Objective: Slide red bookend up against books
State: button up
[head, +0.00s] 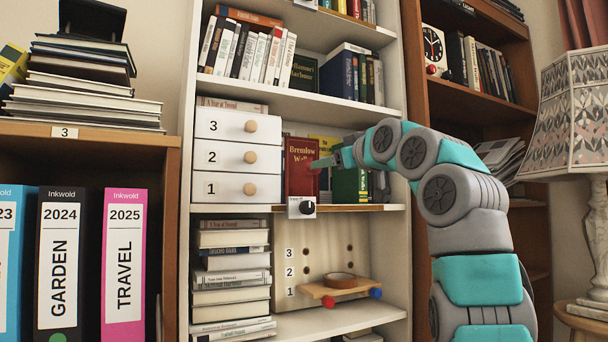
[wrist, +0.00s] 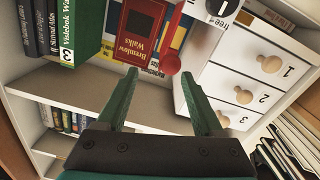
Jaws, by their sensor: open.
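In the wrist view, a narrow red upright piece with a round knob, which looks like the red bookend (wrist: 172,62), is between the red book (wrist: 137,32) and the white drawers. I cannot pick the bookend out clearly in the head view, where the red book (head: 300,165) stands facing out. My gripper (wrist: 160,75) is open and empty. Its fingers straddle the knob in the picture; contact cannot be told.
A white drawer unit (head: 236,157) with round knobs stands left of the red book. A black-and-white dial (head: 308,207) is on the shelf's front edge. A lampshade (head: 568,112) is at far right.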

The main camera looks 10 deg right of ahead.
aim_at(310, 170)
jog(key=p+x, duration=0.1)
jog(key=x, duration=0.1)
jog(key=a+p+x, duration=0.1)
jog(key=x, duration=0.1)
jog(key=p+x, duration=0.1)
jog(key=x, duration=0.2)
jog(key=shift+s+a+f+p, duration=0.15)
jog(key=shift+s+f+p, duration=0.1)
jog(key=shift+f+p, duration=0.15)
jog(key=shift+w+a+f, duration=0.1)
jog(key=shift+w+f, duration=0.05)
jog(key=shift+w, duration=0.25)
grip_shut()
dwell(0.9)
